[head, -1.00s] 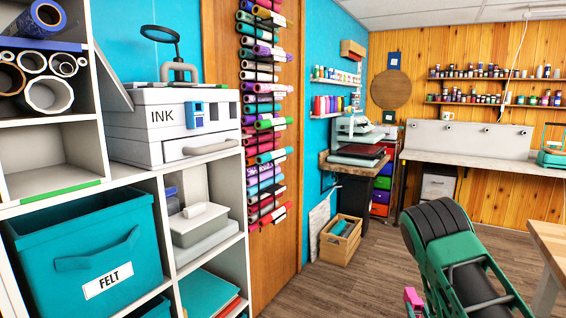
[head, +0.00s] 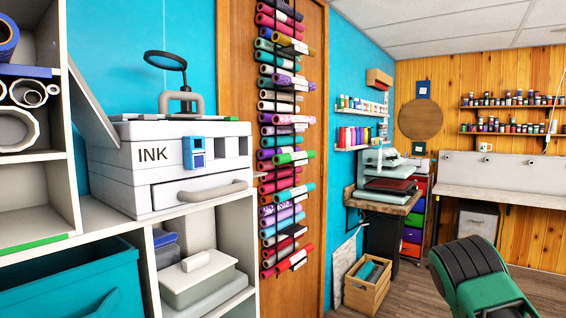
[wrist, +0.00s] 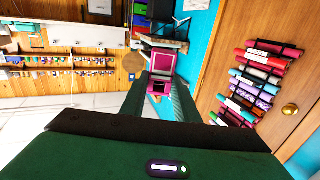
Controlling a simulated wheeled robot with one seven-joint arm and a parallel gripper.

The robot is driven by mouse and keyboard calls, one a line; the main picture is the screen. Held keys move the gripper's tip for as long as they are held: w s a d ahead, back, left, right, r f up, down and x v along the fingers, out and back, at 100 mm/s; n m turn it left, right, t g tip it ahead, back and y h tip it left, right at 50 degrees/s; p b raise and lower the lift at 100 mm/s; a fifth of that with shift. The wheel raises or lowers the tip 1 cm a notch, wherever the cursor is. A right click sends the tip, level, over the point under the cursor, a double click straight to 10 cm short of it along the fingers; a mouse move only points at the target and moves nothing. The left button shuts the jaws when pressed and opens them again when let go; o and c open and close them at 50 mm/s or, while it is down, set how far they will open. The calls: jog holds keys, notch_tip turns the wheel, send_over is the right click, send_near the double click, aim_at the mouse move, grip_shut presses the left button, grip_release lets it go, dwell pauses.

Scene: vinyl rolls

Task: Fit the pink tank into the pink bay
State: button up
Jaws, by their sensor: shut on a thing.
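The pink tank (wrist: 162,64) is in the wrist view, a boxy magenta piece with a dark opening on its near side. My gripper (wrist: 161,92) is shut on it, with a green finger on each side. The head view shows only part of my green arm at the lower right, not my gripper or the tank. The white INK machine (head: 160,168) stands on the shelf at left in the head view. A blue tank (head: 194,153) sits in its front, with grey recesses beside it. I cannot make out a pink-marked bay.
A rack of vinyl rolls (head: 287,130) hangs on the wooden door right of the shelf. A wooden crate (head: 367,290) stands on the floor. Open floor lies at right.

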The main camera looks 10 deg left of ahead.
jog(key=w+a+r+n+y, duration=0.1)
jog(key=w+a+r+y, duration=0.1)
jog(key=w+a+r, duration=0.35)
jog(key=w+a+r+n+y, duration=0.2)
jog(key=a+r, duration=0.5)
jog(key=a, duration=0.2)
jog(key=s+a+r+n+g+y, duration=0.2)
jog(key=a+r+n+g+y, duration=0.3)
jog(key=a+r, duration=1.05)
jog(key=s+a+r+n+g+y, duration=0.1)
jog(key=s+a+r+g+y, duration=0.1)
jog(key=s+a+r, duration=0.3)
jog(key=s+a+r+n+g+y, duration=0.2)
jog(key=s+a+r+y, duration=0.1)
jog(key=s+r, duration=0.8)
jog(key=s+a+r+n+g+y, duration=0.2)
jog(key=s+a+r, duration=0.4)
jog(key=r, duration=0.9)
jog(key=shift+s+a+r+y, duration=0.2)
jog(key=shift+s+a+y, duration=0.1)
jog(key=shift+s, duration=0.9)
jog(key=shift+n, duration=0.3)
jog(key=x, duration=0.6)
